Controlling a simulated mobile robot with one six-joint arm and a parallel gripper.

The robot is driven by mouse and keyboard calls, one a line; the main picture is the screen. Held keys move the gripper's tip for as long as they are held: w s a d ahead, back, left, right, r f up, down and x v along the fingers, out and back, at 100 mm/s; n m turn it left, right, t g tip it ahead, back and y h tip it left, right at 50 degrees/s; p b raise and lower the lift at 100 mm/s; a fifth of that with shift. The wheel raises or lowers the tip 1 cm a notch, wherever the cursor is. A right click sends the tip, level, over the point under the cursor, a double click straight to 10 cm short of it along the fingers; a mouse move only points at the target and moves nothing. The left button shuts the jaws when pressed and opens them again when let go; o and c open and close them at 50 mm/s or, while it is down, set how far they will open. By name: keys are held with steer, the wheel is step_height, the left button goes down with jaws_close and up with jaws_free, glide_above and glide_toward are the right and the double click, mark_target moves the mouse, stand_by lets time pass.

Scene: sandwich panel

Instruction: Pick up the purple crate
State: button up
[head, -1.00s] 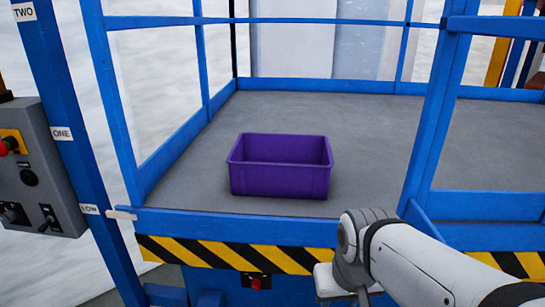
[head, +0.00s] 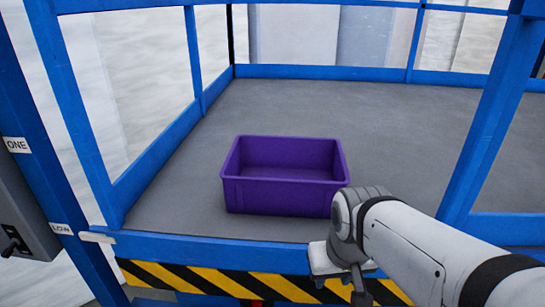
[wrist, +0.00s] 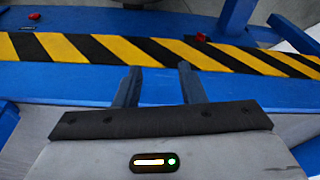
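The purple crate (head: 283,193) is an open, empty-looking box. It stands upright on the grey platform floor (head: 300,105), near the front edge, in the head view. My gripper shows in the wrist view (wrist: 159,72), with its two dark fingers apart and nothing between them. In the head view, my arm's end is at the lower right, in front of and to the right of the crate, beside the platform's front edge. The fingers are mostly hidden there. The crate does not show in the wrist view.
Blue rails and posts (head: 490,115) frame the platform on its sides and back. A blue front edge with a yellow-black striped band (head: 190,279) runs below the crate. A grey control box (head: 22,215) is at the left. The floor behind the crate is clear.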

steer(key=shift+o, duration=0.7)
steer(key=w+a+r+p, duration=0.3)
steer(key=w+r, duration=0.3)
steer(key=w, duration=0.3)
steer(key=shift+w+r, duration=0.2)
steer(key=w+a+r+p, duration=0.1)
steer(key=w+a+r, duration=0.1)
steer(key=w+a, duration=0.3)
steer(key=w+a+r+m+t+p, duration=0.1)
steer(key=w+a+r+p, duration=0.1)
steer(key=w+a, duration=0.4)
steer(key=w+a+r+m+p, duration=0.1)
steer(key=w+a, duration=0.4)
steer(key=w, duration=0.7)
steer(key=shift+a+r+t+h+p, duration=0.3)
steer(key=shift+r+t+h+p, duration=0.1)
steer(key=shift+r+p, duration=0.25)
steer(key=shift+w+a+f, duration=0.15)
steer(key=shift+a+f, duration=0.05)
steer(key=p+x, duration=0.2)
steer(key=x, duration=0.5)
steer(key=shift+w+a+f, duration=0.15)
steer(key=shift+w+f, duration=0.05)
steer(key=shift+w, duration=0.1)
steer(key=shift+c, duration=0.4)
